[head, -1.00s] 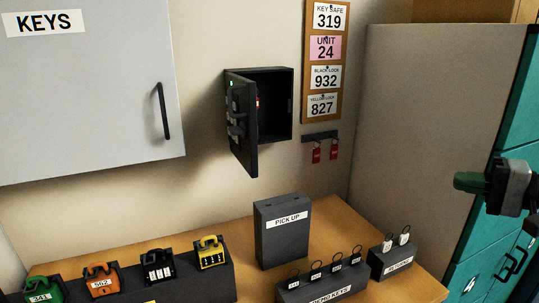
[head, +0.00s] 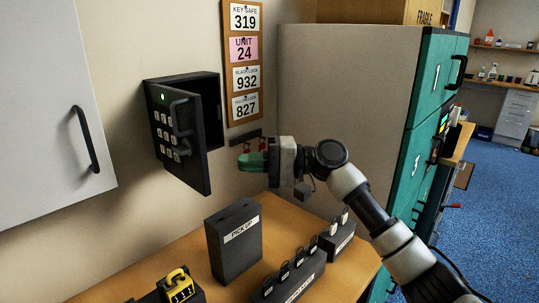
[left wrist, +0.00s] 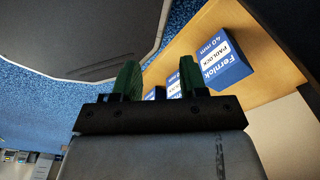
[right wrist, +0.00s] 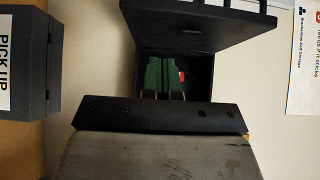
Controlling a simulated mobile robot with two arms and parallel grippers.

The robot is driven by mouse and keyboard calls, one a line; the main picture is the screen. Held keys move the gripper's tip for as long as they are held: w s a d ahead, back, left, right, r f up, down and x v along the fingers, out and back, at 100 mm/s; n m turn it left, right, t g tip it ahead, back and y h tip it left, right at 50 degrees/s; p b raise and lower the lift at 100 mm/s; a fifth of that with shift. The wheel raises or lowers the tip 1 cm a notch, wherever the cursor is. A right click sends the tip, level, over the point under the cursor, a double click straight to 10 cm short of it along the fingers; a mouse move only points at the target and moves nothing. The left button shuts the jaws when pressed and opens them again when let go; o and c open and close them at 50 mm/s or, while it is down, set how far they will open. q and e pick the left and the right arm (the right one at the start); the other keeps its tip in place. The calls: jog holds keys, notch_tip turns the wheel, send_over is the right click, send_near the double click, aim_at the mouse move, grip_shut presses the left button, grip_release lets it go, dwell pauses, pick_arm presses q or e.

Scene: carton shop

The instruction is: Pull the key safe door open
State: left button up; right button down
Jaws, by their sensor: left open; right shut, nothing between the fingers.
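The key safe (head: 213,110) is a dark box on the wall in the head view. Its door (head: 178,155), with keypad, handle and green light, stands ajar, swung out from its left side. My right gripper (head: 240,160) is shut and empty, just right of the door's free edge in the head view. In the right wrist view its green fingers (right wrist: 165,62) point towards the open safe (right wrist: 205,70), with the door (right wrist: 195,25) above them. A red thing (right wrist: 182,76) shows partly behind the fingertips. My left gripper (left wrist: 157,72) is open and empty in the left wrist view.
A PICK UP box (head: 232,245), a key rack (head: 292,277) and a yellow padlock (head: 179,283) stand on the wooden bench (head: 125,285) below. A grey cabinet (head: 50,110) is at left. Blue padlock boxes (left wrist: 222,57) show in the left wrist view.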

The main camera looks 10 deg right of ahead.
pick_arm(q)
notch_tip(320, 180, up, 10)
jog(key=a+p, duration=0.1)
jog(key=p, duration=0.8)
jog(key=shift+a+p, duration=0.3)
pick_arm(e)
jog(key=s+a+m+t, duration=0.1)
jog(key=s+a+t, duration=0.1)
jog(key=a, duration=0.3)
jog(key=s+a+m+t+h, duration=0.1)
jog(key=s+a, duration=0.2)
jog(key=a, duration=0.2)
jog(key=shift+s+m+t, duration=0.25)
jog(key=shift+m+t, duration=0.05)
jog(key=shift+t, duration=0.1)
pick_arm(q)
jog(key=shift+r, duration=0.1)
jog(key=shift+d, duration=0.15)
pick_arm(e)
jog(key=shift+w, duration=0.1)
